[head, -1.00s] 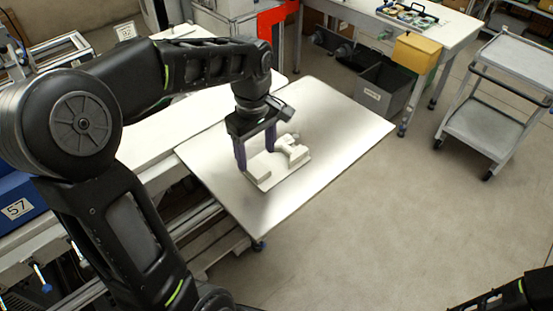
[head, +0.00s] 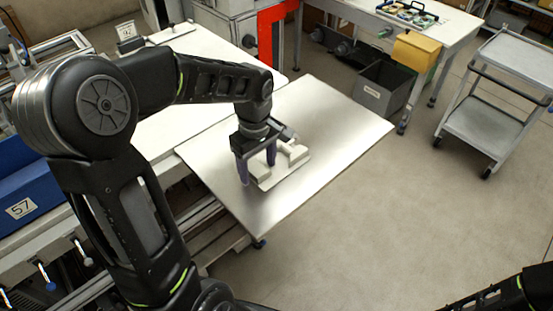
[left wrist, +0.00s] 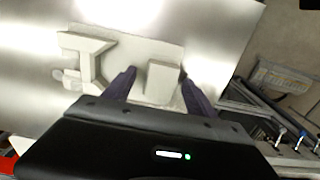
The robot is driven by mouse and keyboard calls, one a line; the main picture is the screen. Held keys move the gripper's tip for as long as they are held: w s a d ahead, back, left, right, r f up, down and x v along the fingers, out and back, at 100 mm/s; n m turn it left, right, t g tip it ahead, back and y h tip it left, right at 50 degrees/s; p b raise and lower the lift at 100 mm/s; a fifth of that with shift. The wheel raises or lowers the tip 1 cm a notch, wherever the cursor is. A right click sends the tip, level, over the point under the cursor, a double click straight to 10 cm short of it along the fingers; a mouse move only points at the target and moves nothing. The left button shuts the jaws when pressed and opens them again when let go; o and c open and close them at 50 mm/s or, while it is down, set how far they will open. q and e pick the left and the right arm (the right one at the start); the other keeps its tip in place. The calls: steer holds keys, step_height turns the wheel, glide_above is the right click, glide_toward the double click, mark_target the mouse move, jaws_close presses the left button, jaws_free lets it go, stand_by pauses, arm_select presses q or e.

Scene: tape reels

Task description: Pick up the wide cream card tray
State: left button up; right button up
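The cream card tray (head: 291,172) lies on the bare metal table. It has a flat base with a block at one end and a forked raised part at the other. It also shows in the left wrist view (left wrist: 128,52). My left gripper (head: 258,173) is over the tray's near-left end, fingers pointing down. In the left wrist view the left gripper (left wrist: 159,70) is open, its dark purple fingers on either side of the block, with gaps visible. I cannot tell whether the fingertips touch the base. My right gripper is out of view.
The metal table (head: 345,125) is clear around the tray. A white bench (head: 165,110) adjoins it on the left, with a blue bin (head: 25,195). A grey trolley (head: 497,100) and a workbench with a yellow box (head: 415,52) stand beyond it to the right.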

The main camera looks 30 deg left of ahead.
arm_select(q)
jaws_close()
stand_by(0.5)
